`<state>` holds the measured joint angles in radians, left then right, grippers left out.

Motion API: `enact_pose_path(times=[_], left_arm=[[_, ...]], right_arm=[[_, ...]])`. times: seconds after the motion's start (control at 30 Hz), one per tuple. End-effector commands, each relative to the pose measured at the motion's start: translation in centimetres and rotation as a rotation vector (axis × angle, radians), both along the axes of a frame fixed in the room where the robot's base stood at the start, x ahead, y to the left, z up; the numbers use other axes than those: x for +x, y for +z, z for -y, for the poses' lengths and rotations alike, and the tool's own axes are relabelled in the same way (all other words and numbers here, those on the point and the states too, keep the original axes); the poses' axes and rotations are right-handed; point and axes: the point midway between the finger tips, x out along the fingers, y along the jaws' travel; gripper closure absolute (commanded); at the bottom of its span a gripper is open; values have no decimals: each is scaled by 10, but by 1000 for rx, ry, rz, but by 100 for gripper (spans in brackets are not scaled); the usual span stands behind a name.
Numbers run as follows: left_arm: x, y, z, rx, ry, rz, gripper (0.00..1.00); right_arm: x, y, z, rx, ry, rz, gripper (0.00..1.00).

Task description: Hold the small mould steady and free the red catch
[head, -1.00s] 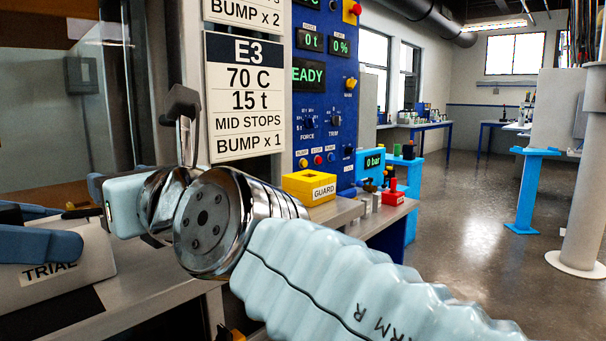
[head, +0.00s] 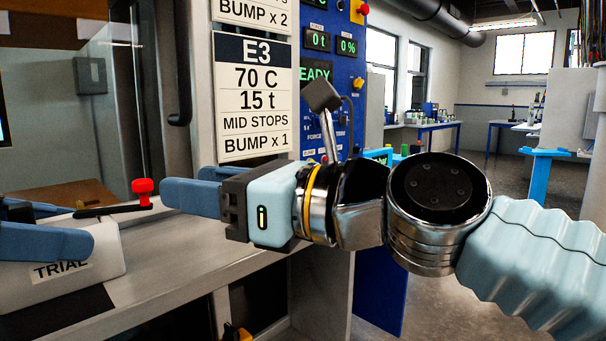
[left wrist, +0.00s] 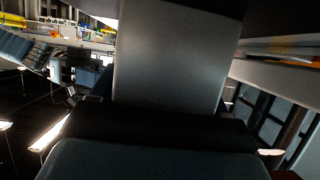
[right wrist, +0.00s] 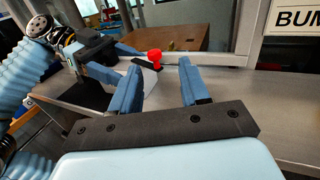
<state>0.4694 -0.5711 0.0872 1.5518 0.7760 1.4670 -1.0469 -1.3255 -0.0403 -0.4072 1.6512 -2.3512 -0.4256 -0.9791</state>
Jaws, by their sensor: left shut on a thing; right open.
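The small mould (head: 98,252) is a pale block labelled TRIAL on the grey ledge at the left of the head view. My left gripper (head: 62,224) is shut on it, with blue fingers on either side. The red catch (head: 143,188) is a red knob at the end of a dark lever over the mould's top; it also shows in the right wrist view (right wrist: 154,57). My right gripper (head: 182,184) is open and empty, just right of the catch with fingers pointing at it. In the right wrist view the catch lies beyond the fingertips, roughly between them.
The grey ledge (head: 190,262) is bare right of the mould. A dark handle (head: 180,70) and the E3 sign (head: 253,95) stand behind my right gripper. A blue control panel (head: 345,75) is further right. A brown board (right wrist: 172,38) lies behind the catch.

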Motion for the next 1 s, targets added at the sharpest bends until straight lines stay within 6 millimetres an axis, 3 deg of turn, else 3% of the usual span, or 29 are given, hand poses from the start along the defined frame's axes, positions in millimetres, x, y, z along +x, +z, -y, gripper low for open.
enact_pose_path(times=[0.03,0.47,1.0], left_arm=[[0,-1,-1,3,3,-2,79],[0,0,-1,2,2,-1,79],[0,0,0,2,1,0,79]], right_arm=[[-3,0,13,3,-2,-1,55],[85,-18,63,221,-99,-493,55],[169,-31,151,593,-172,-968,55]])
